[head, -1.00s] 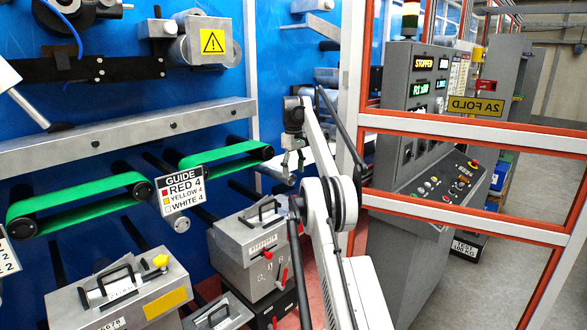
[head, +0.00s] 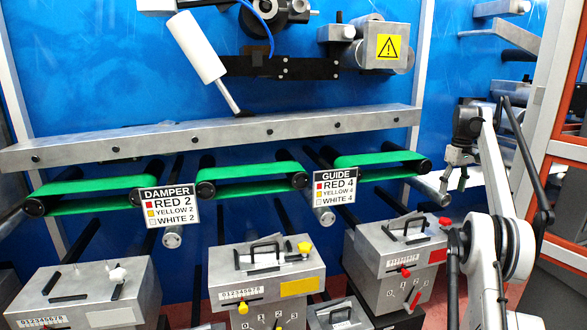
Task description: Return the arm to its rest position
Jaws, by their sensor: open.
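My gripper (head: 453,182) hangs at the right of the head view, below the dark wrist of my white arm. Its fingers point down, are spread apart and hold nothing. The arm rises from the lower right and bends over at the top. The gripper is above and to the right of the grey box with the red tag (head: 383,258), apart from it. My arm covers part of the area to the right of that box.
Grey boxes with handles stand along the front, one with a yellow knob (head: 268,262). Green belts (head: 250,180) run behind them, with a DAMPER sign (head: 169,206) and a GUIDE sign (head: 335,188). An orange-framed guard (head: 567,150) stands at the right edge.

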